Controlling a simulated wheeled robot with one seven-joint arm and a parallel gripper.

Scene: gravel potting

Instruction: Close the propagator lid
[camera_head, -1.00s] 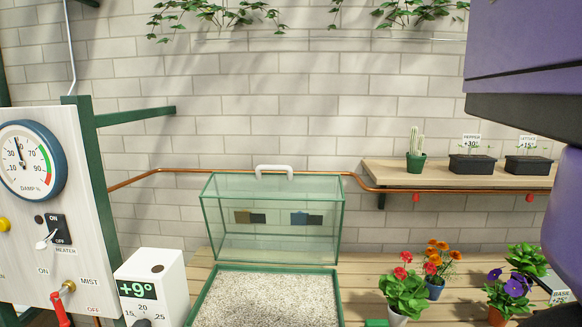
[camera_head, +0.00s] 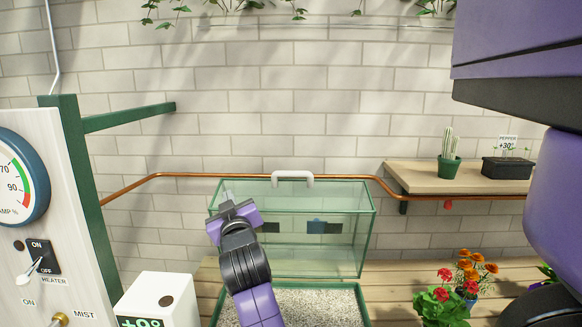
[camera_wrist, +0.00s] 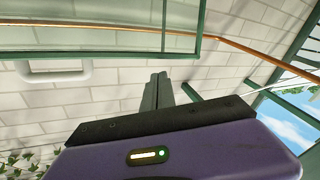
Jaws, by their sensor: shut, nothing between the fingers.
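The propagator lid (camera_head: 345,215) is a clear glass box with green edges. It stands raised on edge behind the gravel-filled propagator base (camera_head: 362,290), its white handle (camera_head: 293,177) at the top. The lid's edge and the handle (camera_wrist: 54,76) also show in the wrist view. My gripper (camera_head: 227,196) is in front of the lid's upper left corner. Its fingers (camera_wrist: 156,92) are together and empty. Whether they touch the lid I cannot tell. My arm hides part of the lid's left side and of the gravel.
A white control box (camera_head: 160,297) stands left of the base, beside a panel with a dial (camera_head: 18,183) and heater switch (camera_head: 38,258). Potted flowers (camera_head: 440,300) stand at the right. A copper pipe (camera_head: 150,177) runs along the wall behind.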

